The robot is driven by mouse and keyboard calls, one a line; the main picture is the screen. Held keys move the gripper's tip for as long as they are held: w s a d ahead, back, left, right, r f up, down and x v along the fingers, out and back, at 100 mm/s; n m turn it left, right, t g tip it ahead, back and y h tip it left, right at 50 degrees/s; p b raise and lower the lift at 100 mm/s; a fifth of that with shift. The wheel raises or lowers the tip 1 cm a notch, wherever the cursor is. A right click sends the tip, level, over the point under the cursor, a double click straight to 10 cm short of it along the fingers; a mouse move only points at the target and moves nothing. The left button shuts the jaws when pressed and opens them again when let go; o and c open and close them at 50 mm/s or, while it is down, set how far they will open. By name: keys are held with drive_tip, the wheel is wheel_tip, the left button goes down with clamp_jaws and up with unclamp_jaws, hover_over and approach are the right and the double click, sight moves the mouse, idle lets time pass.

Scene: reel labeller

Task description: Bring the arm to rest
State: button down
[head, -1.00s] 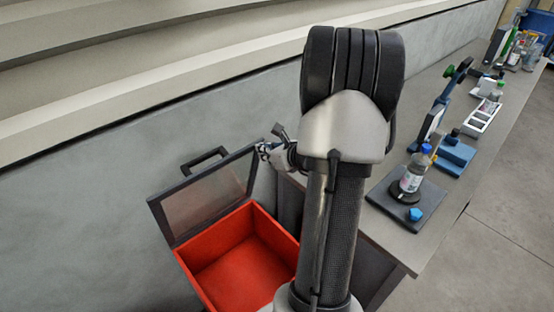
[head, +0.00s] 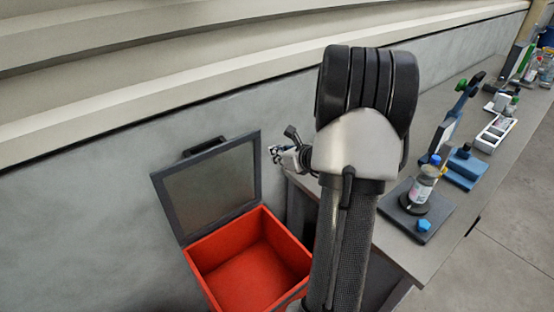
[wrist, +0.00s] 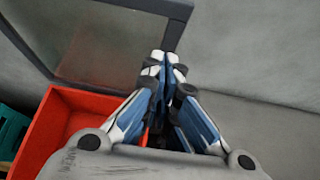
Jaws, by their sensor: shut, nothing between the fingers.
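My gripper (wrist: 166,62) is shut and empty in the wrist view, with its blue and white fingers together in front of the red box and its raised lid. In the head view my gripper (head: 276,152) shows small beside my arm's upper links, just right of the lid. My arm stands upright across the middle of the head view and hides part of the bench.
A red box (head: 205,252) has an open dark-framed lid (head: 166,200) by the wall. The bench (head: 395,243) at right bears a bottle (head: 424,186) on a dark plate, a blue device (head: 466,168) and a white tray (head: 494,134). Grey floor is clear at right.

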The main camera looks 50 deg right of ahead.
drive_tip(key=s+a+r+p, duration=0.1)
drive_tip(key=s+r+p, duration=0.1)
drive_tip(key=s+r, duration=0.4)
drive_tip(key=shift+s+a+r, duration=0.15)
drive_tip(key=shift+s+r, duration=0.05)
drive_tip(key=shift+r, duration=0.05)
